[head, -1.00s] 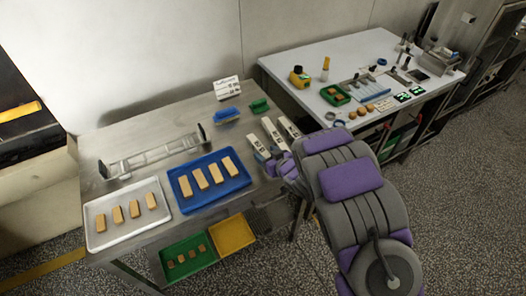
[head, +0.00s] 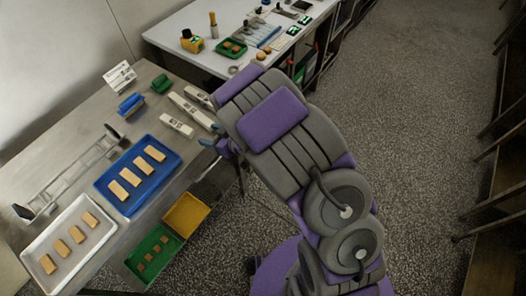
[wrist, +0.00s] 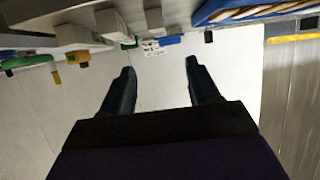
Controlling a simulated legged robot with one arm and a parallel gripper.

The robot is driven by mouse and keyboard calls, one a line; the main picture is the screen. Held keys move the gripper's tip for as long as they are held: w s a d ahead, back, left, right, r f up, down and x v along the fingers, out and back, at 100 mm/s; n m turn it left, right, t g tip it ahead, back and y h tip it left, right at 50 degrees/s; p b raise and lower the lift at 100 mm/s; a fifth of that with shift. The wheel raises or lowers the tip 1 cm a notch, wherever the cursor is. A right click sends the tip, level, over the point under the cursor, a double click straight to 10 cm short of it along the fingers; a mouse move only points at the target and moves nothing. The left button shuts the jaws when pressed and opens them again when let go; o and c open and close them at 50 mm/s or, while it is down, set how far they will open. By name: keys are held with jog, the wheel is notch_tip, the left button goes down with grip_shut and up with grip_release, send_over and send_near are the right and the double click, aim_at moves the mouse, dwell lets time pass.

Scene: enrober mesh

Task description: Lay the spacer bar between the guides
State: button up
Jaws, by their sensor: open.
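Three pale elongated pieces with dark marks lie side by side on the steel table: a near one (head: 176,125), a middle one (head: 190,109) and a far one (head: 199,97). I cannot tell which is the spacer bar. A long narrow frame (head: 72,176) with two rails and dark end plates lies at the table's left; I cannot tell whether its rails are the guides. My gripper (head: 213,143) is at the table's right edge, beside the pale pieces. In the wrist view my gripper (wrist: 160,78) is open, with nothing between its fingers.
A blue tray (head: 103,186) and a white tray (head: 27,262) hold tan bars. A blue item (head: 131,103), green item (head: 161,83) and sign (head: 120,76) stand behind. Green (head: 133,271) and yellow (head: 170,222) bins sit below. A white table (head: 175,38) stands beyond.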

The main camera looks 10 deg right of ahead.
jog(key=shift+d, duration=0.1)
jog(key=w+d+r+m+h, duration=0.1)
jog(key=d+r+m+h, duration=0.3)
jog(key=d, duration=0.7)
jog(key=w+d+r+m+h, duration=0.1)
jog(key=d+r+h, duration=0.45)
jog(key=d, duration=0.45)
jog(key=s+d+r+m+g+h, duration=0.1)
jog(key=s+d, duration=0.3)
jog(key=s, duration=0.4)
jog(key=s+d+r+m+g+h, duration=0.2)
jog(key=s+d+r+m+g, duration=0.1)
jog(key=s, duration=0.5)
jog(key=shift+d+r, duration=0.5)
jog(key=s+a+r+g, duration=0.1)
jog(key=s+g, duration=0.1)
jog(key=s, duration=0.4)
jog(key=s+a+r+m+g+y, duration=0.1)
jog(key=s+r+g, duration=0.1)
jog(key=s, duration=0.5)
jog(key=s+a+r+g, duration=0.1)
jog(key=s, duration=0.6)
jog(key=shift+a+r+m+g+y, duration=0.3)
jog(key=shift+a+r+g+y, duration=0.05)
jog(key=shift+a+r+g, duration=0.05)
jog(key=shift+w, duration=0.15)
